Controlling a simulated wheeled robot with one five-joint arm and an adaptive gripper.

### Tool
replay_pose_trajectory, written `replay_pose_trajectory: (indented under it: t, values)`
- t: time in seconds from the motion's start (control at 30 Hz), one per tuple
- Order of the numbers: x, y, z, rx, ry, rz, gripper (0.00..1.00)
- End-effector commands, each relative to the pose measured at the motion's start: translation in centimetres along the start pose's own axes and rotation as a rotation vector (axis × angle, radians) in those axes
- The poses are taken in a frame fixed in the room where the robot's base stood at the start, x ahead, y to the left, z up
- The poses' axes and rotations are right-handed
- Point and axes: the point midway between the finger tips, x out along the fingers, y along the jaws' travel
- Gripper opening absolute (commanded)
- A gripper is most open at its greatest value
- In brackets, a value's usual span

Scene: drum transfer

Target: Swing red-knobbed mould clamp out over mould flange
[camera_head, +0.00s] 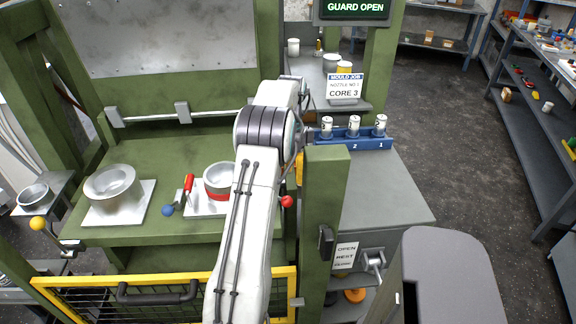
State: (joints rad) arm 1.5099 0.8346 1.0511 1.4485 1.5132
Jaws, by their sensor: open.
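A red knob (287,201) shows just right of my forearm, beside the green post. The clamp body under it is mostly hidden by my arm. The mould (217,181), a metal cup with a red band, sits on a pale plate on the green press bed, its right side partly covered by my arm. A blue knob (168,210) and an upright red handle (188,184) stand at its left. My gripper (304,135) is only partly in view beyond my wrist, near the top of the green post, apart from the red knob. It is open, and its fingertips are hard to make out.
A green post (324,200) stands right of my arm. A blue rack (352,142) with several small cups lies behind it. A metal bowl (112,184) sits on the bed at left. A yellow-framed mesh guard (128,280) crosses the front.

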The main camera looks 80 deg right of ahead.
Motion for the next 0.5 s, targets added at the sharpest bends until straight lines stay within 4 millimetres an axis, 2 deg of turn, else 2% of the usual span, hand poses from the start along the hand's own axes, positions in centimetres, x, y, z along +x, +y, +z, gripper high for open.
replay_pose_trajectory:
  t: [0.2,0.5]
  values:
    - [-2.1,-0.1,0.0,0.0,0.0,-0.001,0.58]
    - [-3.1,0.0,0.0,0.0,0.0,0.001,0.58]
